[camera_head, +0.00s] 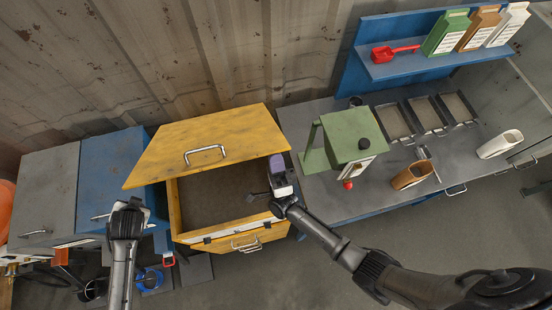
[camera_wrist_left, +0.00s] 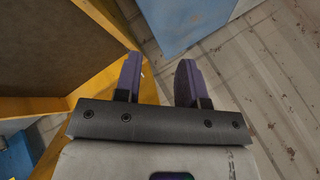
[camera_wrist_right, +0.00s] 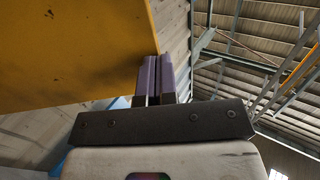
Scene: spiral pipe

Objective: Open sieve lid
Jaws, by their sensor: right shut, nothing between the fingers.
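The yellow sieve box (camera_head: 177,212) stands in the middle of the head view. Its yellow lid (camera_head: 225,132), with a metal handle (camera_head: 205,153), is raised and tilted back, showing the brown interior. My right gripper (camera_head: 277,163) is shut and empty, pointing up at the lid's right edge. In the right wrist view its closed fingers (camera_wrist_right: 157,78) meet or overlap the lid's edge (camera_wrist_right: 75,50); I cannot tell if they touch. My left gripper (camera_head: 130,203) is by the box's left side; its fingers (camera_wrist_left: 158,80) are apart with nothing between them.
Blue (camera_head: 108,180) and grey (camera_head: 48,195) cabinets stand left of the box. A grey bench (camera_head: 340,205) on the right holds a green machine (camera_head: 350,137), trays (camera_head: 428,113) and scoops (camera_head: 412,175). A corrugated wall rises behind. Open floor lies in front.

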